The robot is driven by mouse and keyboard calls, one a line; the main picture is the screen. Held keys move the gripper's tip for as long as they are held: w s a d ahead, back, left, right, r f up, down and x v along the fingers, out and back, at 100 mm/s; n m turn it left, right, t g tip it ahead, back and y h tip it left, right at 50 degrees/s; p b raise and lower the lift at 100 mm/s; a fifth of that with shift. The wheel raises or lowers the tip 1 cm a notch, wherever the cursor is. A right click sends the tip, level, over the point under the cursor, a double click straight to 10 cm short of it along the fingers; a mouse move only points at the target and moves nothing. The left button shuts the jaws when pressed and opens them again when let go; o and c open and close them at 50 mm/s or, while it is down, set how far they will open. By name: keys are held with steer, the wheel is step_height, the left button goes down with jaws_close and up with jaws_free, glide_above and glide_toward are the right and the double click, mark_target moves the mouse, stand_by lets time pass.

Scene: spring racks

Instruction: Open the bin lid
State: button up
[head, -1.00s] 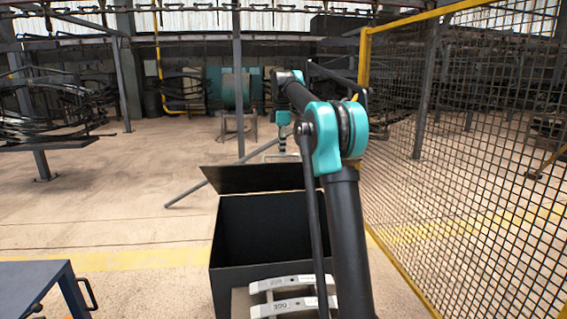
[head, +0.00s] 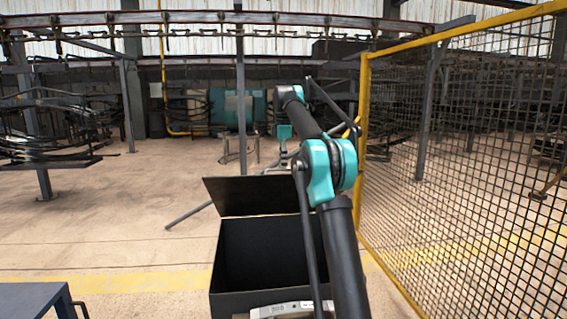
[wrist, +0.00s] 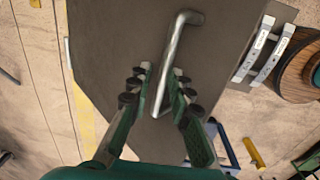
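The dark bin (head: 265,300) stands open in the head view, with its black inside showing. Its lid (head: 235,196) is raised at the back edge, leaning away from the opening. In the wrist view a dark flat panel, apparently the lid (wrist: 110,40), carries a bent metal bar handle (wrist: 177,40). My gripper (wrist: 160,72) has its fingers apart, one on each side of the handle. A gap shows left of the bar; whether the right finger touches it I cannot tell. In the head view my arm hides the lid's right part.
A yellow-framed mesh fence (head: 460,170) runs close along the right. A blue-grey table (head: 35,300) stands at the lower left. A silver labelled bar (head: 282,309) lies in front of the bin. The floor left of the bin is open.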

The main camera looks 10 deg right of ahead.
steer(key=shift+o, duration=1.2)
steer(key=shift+w+f, duration=0.5)
steer(key=shift+w, duration=0.1)
steer(key=shift+o, duration=0.8)
steer(key=shift+s+r, duration=0.1)
steer(key=shift+s+f, duration=0.3)
steer(key=s+f, duration=0.7)
steer(key=f, duration=0.6)
steer(key=s+f, duration=0.8)
steer(key=f, duration=0.5)
steer(key=shift+s, duration=0.3)
